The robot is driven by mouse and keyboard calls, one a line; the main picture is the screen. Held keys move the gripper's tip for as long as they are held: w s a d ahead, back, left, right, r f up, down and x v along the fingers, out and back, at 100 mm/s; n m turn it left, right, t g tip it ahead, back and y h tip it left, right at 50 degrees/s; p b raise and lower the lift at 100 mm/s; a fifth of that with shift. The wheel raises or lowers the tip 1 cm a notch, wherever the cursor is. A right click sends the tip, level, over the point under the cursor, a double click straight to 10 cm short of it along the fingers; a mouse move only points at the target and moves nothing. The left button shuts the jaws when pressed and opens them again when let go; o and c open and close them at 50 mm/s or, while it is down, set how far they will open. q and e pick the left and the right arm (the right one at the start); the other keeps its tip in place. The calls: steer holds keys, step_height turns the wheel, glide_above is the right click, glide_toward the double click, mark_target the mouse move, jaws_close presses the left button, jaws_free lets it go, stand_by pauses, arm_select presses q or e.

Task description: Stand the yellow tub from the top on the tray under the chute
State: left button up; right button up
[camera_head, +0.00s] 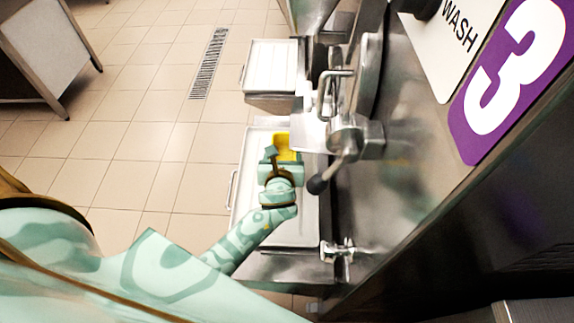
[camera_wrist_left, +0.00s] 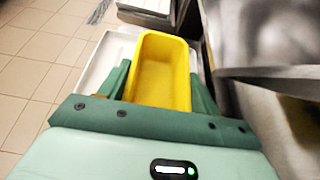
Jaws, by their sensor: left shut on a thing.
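The yellow tub (camera_head: 287,147) is open-topped and empty. In the head view it is partly hidden by my left gripper (camera_head: 270,157) and shows over the far part of the white tray (camera_head: 252,165), beside the chute (camera_head: 313,133) of the machine. In the left wrist view the tub (camera_wrist_left: 162,72) sits upright between the two green fingers of the left gripper (camera_wrist_left: 160,88), which is shut on its sides. The tray (camera_wrist_left: 98,62) shows below and left of it. Whether the tub's base touches the tray is hidden. My right gripper is not in view.
A lever with a black knob (camera_head: 318,185) sticks out just right of the tray. A second white tray (camera_head: 270,67) stands farther back. The steel machine front with a purple 3 panel (camera_head: 510,70) fills the right. Tiled floor lies open to the left.

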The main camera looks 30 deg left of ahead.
mark_target(283, 158)
arm_select(q)
steer(key=shift+w+f+b, duration=0.45)
steer(key=shift+w+f, duration=0.2)
steer(key=shift+f, duration=0.2)
steer(key=f+b, duration=0.1)
steer(key=f, duration=0.1)
steer(key=f+b, duration=0.1)
steer(key=shift+w+f+b, duration=0.2)
steer(key=shift+f+b, duration=0.1)
steer(key=shift+f, duration=0.05)
steer(key=shift+r, duration=0.25)
steer(key=shift+f, duration=0.15)
steer(key=o, duration=1)
